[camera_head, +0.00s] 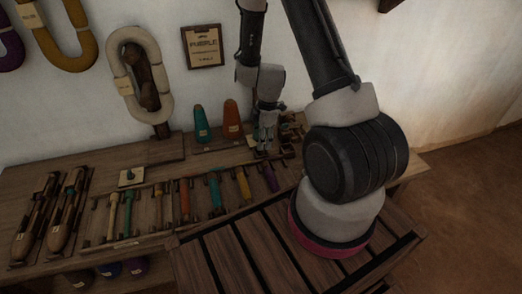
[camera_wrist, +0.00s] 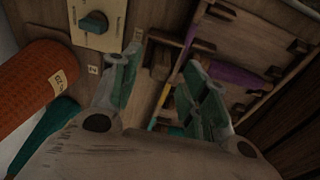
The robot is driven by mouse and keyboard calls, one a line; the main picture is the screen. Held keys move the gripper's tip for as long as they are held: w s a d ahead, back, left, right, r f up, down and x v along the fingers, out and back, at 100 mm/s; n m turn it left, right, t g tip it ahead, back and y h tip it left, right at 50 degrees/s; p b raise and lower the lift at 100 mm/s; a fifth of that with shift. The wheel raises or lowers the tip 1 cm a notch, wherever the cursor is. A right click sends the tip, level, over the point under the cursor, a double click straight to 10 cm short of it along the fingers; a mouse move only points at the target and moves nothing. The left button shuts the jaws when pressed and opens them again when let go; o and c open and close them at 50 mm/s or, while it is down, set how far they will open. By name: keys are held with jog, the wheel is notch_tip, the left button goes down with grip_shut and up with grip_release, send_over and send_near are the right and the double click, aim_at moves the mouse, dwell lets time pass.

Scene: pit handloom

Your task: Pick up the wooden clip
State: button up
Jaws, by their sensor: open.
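My gripper (camera_head: 264,146) points down over the back right of the wooden table, beside the small brown wooden pieces (camera_head: 290,129). In the wrist view my gripper (camera_wrist: 162,62) is open, with its two teal-padded fingers spread apart. A small brown wooden piece (camera_wrist: 160,72), perhaps the wooden clip, shows between and beyond the fingers. It is dark and partly hidden, so I cannot tell its full shape or whether a finger touches it. Nothing is visibly held.
An orange cone (camera_head: 231,117) and a teal cone (camera_head: 201,123) stand left of my gripper. A rack with several coloured bobbins, including a purple one (camera_head: 270,178), lies in front. Two wooden shuttles (camera_head: 67,210) lie at left. A plaque (camera_head: 203,47) hangs behind.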

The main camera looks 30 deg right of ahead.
jog(key=f, duration=0.2)
jog(key=shift+a+f, duration=0.2)
jog(key=shift+f, duration=0.2)
jog(key=c, duration=0.9)
jog(key=shift+o, duration=0.2)
notch_tip(320, 180, up, 10)
jog(key=shift+r, duration=0.1)
